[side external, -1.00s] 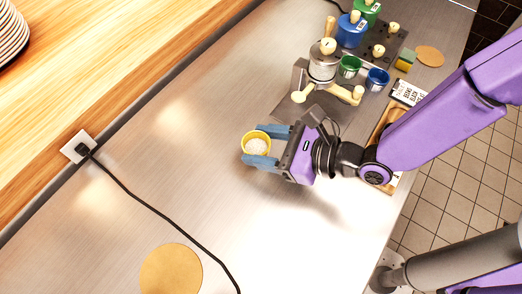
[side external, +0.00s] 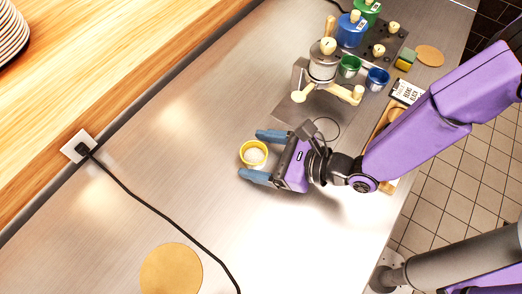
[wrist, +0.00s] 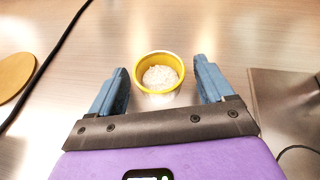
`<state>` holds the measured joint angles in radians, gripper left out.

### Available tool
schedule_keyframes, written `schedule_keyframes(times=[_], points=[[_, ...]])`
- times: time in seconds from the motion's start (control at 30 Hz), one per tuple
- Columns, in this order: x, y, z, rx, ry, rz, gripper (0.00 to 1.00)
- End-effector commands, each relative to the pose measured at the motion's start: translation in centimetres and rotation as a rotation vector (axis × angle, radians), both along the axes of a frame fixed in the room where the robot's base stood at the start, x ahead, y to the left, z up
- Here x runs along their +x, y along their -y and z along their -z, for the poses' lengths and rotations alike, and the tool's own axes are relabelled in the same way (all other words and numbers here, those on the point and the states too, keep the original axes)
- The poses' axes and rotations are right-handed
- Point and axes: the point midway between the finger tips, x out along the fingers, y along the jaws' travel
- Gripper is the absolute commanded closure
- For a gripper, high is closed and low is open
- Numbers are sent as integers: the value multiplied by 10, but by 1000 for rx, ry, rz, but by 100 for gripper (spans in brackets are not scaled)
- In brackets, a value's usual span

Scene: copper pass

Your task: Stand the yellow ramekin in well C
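The yellow ramekin (side external: 254,155), with pale grainy contents, appears to stand upright on the bare steel counter. It also shows in the wrist view (wrist: 158,88), centred between the fingertips. My gripper (side external: 263,156) is open around it, with one blue finger on each side. In the wrist view my gripper (wrist: 160,80) shows a gap between the ramekin and each finger. I see no well lettered C in these views.
A green cup (side external: 349,67) and a blue cup (side external: 377,79) stand by a metal device (side external: 323,66) at the upper right. A black cord (side external: 150,205) crosses the counter, near a tan disc (side external: 171,271).

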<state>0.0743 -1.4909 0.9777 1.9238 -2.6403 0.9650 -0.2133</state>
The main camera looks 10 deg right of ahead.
Motion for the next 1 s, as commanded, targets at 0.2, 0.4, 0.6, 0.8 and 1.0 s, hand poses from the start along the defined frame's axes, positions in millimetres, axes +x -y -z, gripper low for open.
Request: schedule_keyframes(times=[0.2, 0.4, 0.6, 0.8, 1.0], points=[[0, 0, 0, 0, 0, 0, 19], [0, 0, -3, 1, 1, 0, 19], [-11, 16, -11, -1, 0, -1, 19], [-30, 43, -25, 0, 0, -1, 19], [-47, 70, -38, -1, 0, -1, 19]])
